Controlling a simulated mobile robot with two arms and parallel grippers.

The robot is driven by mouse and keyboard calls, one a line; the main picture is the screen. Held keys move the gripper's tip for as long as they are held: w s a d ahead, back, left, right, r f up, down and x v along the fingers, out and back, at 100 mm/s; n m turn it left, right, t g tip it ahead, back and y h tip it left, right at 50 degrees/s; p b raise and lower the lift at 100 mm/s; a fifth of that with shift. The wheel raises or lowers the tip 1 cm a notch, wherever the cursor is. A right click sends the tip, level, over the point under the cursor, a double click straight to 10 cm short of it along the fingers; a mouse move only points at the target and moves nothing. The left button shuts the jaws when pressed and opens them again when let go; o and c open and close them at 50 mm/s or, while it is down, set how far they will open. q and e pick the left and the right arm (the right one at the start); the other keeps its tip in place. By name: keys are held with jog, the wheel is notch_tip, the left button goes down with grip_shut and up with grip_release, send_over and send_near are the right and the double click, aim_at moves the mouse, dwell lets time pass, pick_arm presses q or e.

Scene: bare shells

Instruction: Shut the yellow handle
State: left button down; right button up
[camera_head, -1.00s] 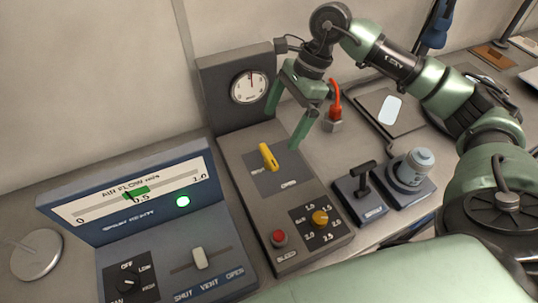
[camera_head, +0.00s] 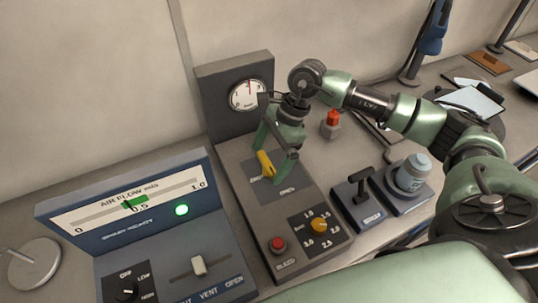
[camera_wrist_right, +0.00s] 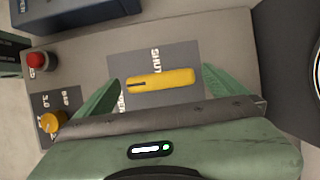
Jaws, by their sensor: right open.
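The yellow handle (camera_head: 265,164) sits on a dark plate (camera_head: 284,190) on the grey panel, below the round gauge (camera_head: 247,94). The plate carries SHUT and OPEN labels. My right gripper (camera_head: 275,162) is open, with its green fingers on either side of the handle. In the right wrist view the handle (camera_wrist_right: 160,81) lies lengthwise across the space between the two fingertips (camera_wrist_right: 158,88); I cannot tell whether they touch it. The word SHUT shows beside the handle there. My left gripper is not in view.
The grey panel also has a red bleed button (camera_head: 278,245) and an orange knob (camera_head: 319,224). A blue air flow console (camera_head: 150,240) stands to the left.

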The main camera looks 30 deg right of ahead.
jog(key=c, duration=1.3)
jog(key=shift+f+m+t+b, duration=0.2)
jog(key=shift+m+t+b, duration=0.2)
jog(key=shift+m+b, duration=0.65)
jog(key=m+t+b, duration=0.1)
jog(key=m+b, duration=0.2)
jog(key=m+t+h+b, duration=0.1)
jog(key=m+b, duration=0.2)
jog(key=b, duration=0.1)
jog(key=shift+s+a+m, duration=0.1)
jog(key=shift+s+m, duration=0.05)
jog(key=shift+m, duration=0.2)
jog(key=m+h+b, duration=0.1)
jog(key=m+b, duration=0.1)
jog(key=m+t+b, duration=0.1)
jog(key=m+b, duration=0.1)
jog(key=shift+a+r+m+h, duration=0.1)
jog(key=shift+a+m+h, duration=0.05)
jog(key=shift+m+h, duration=0.2)
jog(key=shift+s+r+m+t+h+b, duration=0.15)
jog(key=shift+m+h+b, duration=0.4)
jog(key=shift+m, duration=0.6)
jog(key=shift+w+m+t+h+b, duration=0.15)
jog(key=shift+m+h+b, duration=0.4)
jog(key=shift+m, duration=0.55)
jog(key=shift+s, duration=0.1)
jog(key=o, duration=1.3)
